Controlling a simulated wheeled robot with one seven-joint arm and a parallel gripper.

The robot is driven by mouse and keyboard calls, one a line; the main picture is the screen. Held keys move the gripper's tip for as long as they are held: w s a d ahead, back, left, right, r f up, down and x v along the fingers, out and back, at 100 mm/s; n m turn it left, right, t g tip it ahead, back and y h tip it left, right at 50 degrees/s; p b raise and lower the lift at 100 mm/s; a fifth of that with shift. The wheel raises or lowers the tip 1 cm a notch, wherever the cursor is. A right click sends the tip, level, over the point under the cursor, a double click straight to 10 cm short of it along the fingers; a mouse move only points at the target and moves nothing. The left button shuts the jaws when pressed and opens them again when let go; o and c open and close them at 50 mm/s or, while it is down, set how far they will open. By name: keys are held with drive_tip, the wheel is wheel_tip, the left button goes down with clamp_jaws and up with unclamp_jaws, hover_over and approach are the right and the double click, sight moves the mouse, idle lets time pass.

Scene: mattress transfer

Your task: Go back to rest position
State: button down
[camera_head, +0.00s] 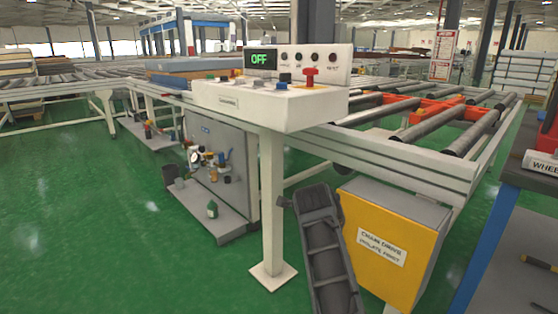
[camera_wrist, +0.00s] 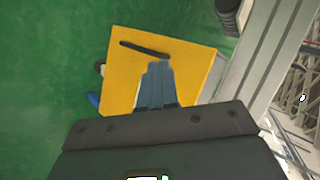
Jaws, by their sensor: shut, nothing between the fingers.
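My gripper (camera_wrist: 158,68) shows in the wrist view with its two grey-blue fingers together and nothing between them. Behind the fingers is a flat yellow-orange panel (camera_wrist: 190,72) with a black strip across it; whether the fingers touch it I cannot tell. In the head view a dark grey arm part, which looks like mine, rises at the bottom centre in front of the yellow box. The gripper's fingers cannot be made out there.
A white control console (camera_head: 270,101) on a post reads OFF. The yellow chain drive box (camera_head: 392,238) stands right of the post. A roller conveyor (camera_head: 400,150) runs behind. A blue-framed bench (camera_head: 500,215) is at the right edge. Green floor (camera_head: 80,230) is clear at left.

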drive_tip(key=s+d+f+n+t, duration=0.1)
drive_tip(key=s+d+f+n, duration=0.35)
drive_tip(key=s+f, duration=0.4)
drive_tip(key=s+d+f+n+t, duration=0.1)
drive_tip(key=s+d+f+n, duration=0.3)
drive_tip(key=s+d+f, duration=0.45)
drive_tip(key=s+a+r+n+t+y, duration=0.15)
drive_tip(key=s+n, duration=0.25)
drive_tip(key=s, duration=1)
drive_tip(key=s+a+r+n+t+y, duration=0.15)
drive_tip(key=s+n, duration=0.25)
drive_tip(key=s, duration=1.1)
drive_tip(key=s+a+r+n+y, duration=0.1)
drive_tip(key=s+a+r+n, duration=0.1)
drive_tip(key=s+r, duration=0.6)
drive_tip(key=s+a+r+n, duration=0.2)
drive_tip(key=s+r, duration=0.5)
drive_tip(key=s, duration=0.2)
wheel_tip(320, 180, up, 25)
drive_tip(key=p, duration=2.4)
drive_tip(key=shift+s+t+p, duration=0.3)
drive_tip(key=shift+p, duration=0.05)
